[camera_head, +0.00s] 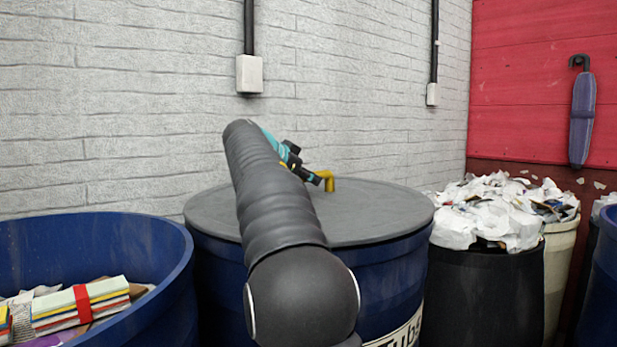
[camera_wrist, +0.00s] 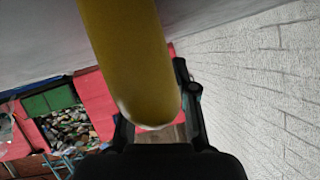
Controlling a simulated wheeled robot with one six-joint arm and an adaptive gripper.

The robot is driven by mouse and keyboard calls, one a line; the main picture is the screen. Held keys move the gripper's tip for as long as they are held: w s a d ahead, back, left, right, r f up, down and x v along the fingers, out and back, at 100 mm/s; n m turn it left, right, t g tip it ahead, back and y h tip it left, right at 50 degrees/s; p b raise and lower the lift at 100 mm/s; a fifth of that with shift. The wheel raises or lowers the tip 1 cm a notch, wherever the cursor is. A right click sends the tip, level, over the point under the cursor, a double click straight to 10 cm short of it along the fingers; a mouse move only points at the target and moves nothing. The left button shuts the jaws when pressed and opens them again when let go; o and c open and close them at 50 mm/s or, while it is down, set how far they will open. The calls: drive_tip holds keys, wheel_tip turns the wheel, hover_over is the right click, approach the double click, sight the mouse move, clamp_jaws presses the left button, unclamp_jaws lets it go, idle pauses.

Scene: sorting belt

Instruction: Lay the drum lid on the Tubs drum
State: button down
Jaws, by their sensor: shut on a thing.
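The drum lid (camera_head: 375,212) is a flat grey disc with a yellow handle (camera_head: 329,181). It lies over the top of the blue Tubs drum (camera_head: 385,275) in the head view and looks about level. Whether it is fully seated all round cannot be told, as my arm covers part of it. My gripper (camera_head: 318,178) is at the yellow handle, shut on it. In the wrist view the yellow handle (camera_wrist: 135,60) fills the space between the fingers, with the grey lid (camera_wrist: 40,35) beyond it.
An open blue drum (camera_head: 150,245) with bundled paper stands at the left. A dark drum (camera_head: 485,290) heaped with white paper (camera_head: 500,208) stands at the right. A white brick wall (camera_head: 130,100) with conduit boxes (camera_head: 249,74) is close behind.

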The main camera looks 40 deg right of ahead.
drive_tip(key=shift+f+b, duration=0.25)
drive_tip(key=shift+b, duration=0.15)
idle(0.3)
drive_tip(key=c, duration=0.8)
unclamp_jaws()
drive_tip(key=shift+c, duration=0.2)
